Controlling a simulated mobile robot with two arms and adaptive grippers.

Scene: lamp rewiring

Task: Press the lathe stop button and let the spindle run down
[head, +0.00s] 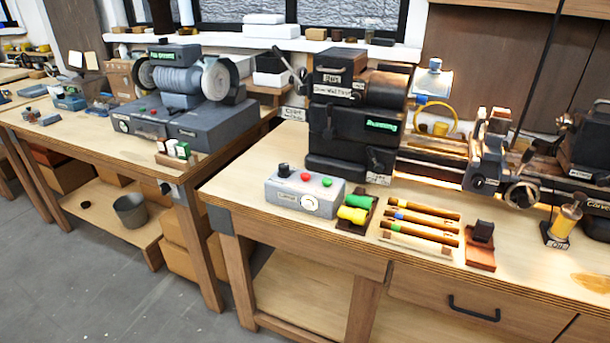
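The lathe (340,115) stands on the right bench, with a lit green "Running" sign (381,125) on its dark headstock. A grey control box (300,201) sits in front of the headstock near the bench's front left corner. On its top are a black knob (283,170), a red button (305,177) and a green button (327,182). I cannot tell whether the spindle is turning. Neither of my grippers is in view, and nothing covers the box.
Green and yellow rolls (353,213) stand just right of the box, beside a rack of wood-handled tools (420,226). A grinder (180,95) with its own small red and green buttons is on the left bench. The air above the control box is clear.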

